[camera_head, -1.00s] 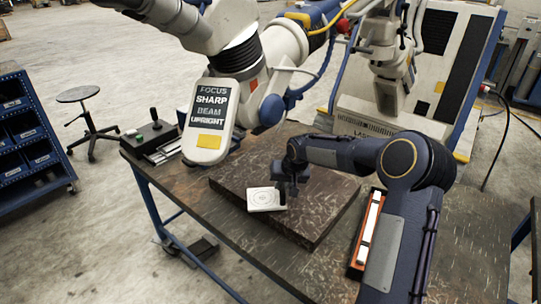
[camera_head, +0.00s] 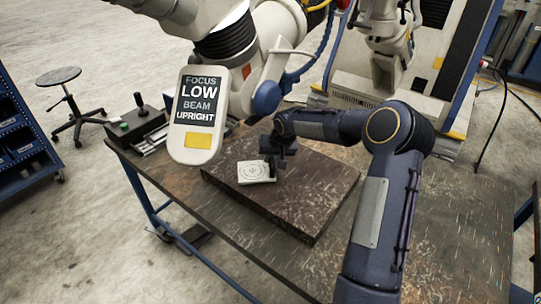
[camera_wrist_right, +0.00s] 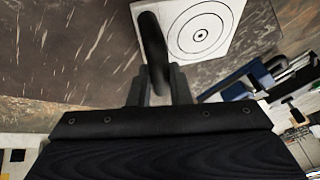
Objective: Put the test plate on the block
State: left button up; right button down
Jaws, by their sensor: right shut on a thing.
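The test plate (camera_head: 256,171) is a white square with dark rings and a black upright handle. My right gripper (camera_head: 276,164) is shut on that handle at the plate's right side. In the right wrist view the fingers (camera_wrist_right: 158,88) close on the black handle (camera_wrist_right: 152,42), with the ringed plate (camera_wrist_right: 203,28) beyond. The block (camera_head: 305,212) is a dark, mottled slab on the bench, and the plate appears over its left part. I cannot tell whether the plate touches it or hovers just above. My left gripper is not in view.
A control box with a joystick (camera_head: 139,122) stands at the bench's left end. The bench (camera_head: 240,235) is bare in front of the block.

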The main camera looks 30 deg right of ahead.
jog(key=shift+w+d+f, duration=0.1)
jog(key=shift+w+f, duration=0.15)
jog(key=c, duration=1.6)
grip_release()
jog(key=shift+c, duration=0.2)
jog(key=o, duration=0.3)
jog(key=shift+s+r, duration=0.1)
jog(key=shift+s, duration=0.05)
jog(key=b+v, duration=0.1)
jog(key=v, duration=0.6)
jog(key=shift+r, duration=0.3)
jog(key=shift+s, duration=0.1)
